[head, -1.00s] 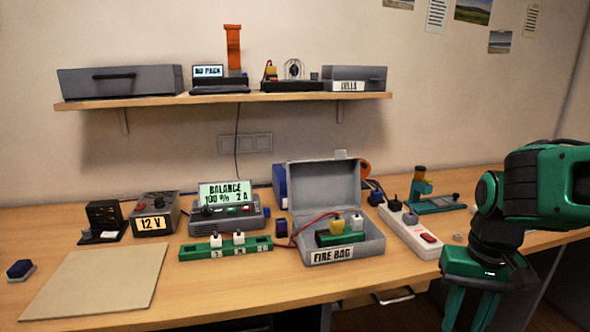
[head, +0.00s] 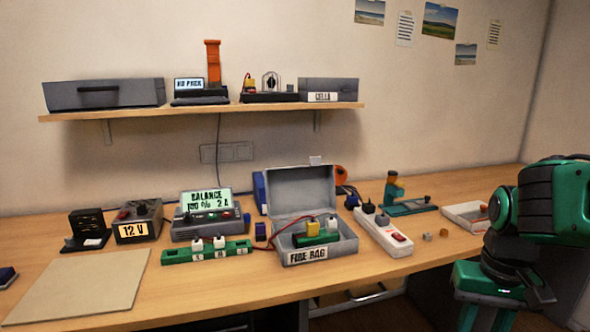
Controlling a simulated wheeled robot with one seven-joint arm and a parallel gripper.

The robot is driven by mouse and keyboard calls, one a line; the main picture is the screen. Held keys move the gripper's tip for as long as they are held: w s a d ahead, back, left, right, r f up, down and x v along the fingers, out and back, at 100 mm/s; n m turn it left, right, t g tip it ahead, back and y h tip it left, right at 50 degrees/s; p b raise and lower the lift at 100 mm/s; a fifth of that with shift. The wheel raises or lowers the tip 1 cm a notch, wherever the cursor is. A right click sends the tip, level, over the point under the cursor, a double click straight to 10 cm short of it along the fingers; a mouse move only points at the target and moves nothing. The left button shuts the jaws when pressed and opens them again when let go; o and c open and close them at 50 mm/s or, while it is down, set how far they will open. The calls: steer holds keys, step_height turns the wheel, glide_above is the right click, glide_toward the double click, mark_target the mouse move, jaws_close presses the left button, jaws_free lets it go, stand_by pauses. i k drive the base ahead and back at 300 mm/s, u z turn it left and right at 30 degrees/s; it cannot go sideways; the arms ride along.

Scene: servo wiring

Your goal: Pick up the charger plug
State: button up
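A white power strip (head: 395,245) with a red switch lies on the bench, right of the grey fire bag box. My gripper (head: 487,322) is at the lower right, beyond the bench's front edge and well apart from the strip. Its fingers point down and stand apart with nothing seen between them. The fingertips are cut off by the picture's lower edge.
The open fire bag box (head: 345,246) holds a green pack with yellow and white connectors. The balance charger (head: 205,228), 12 V supply (head: 138,232) and green board (head: 175,257) stand further left.

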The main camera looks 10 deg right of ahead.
mark_target(311, 225)
steer(key=i, duration=0.9)
steer(key=u, duration=0.3)
steer(key=k, duration=1.05)
steer(key=z, duration=0.25)
steer(key=i, duration=0.85)
steer(key=u, duration=0.05)
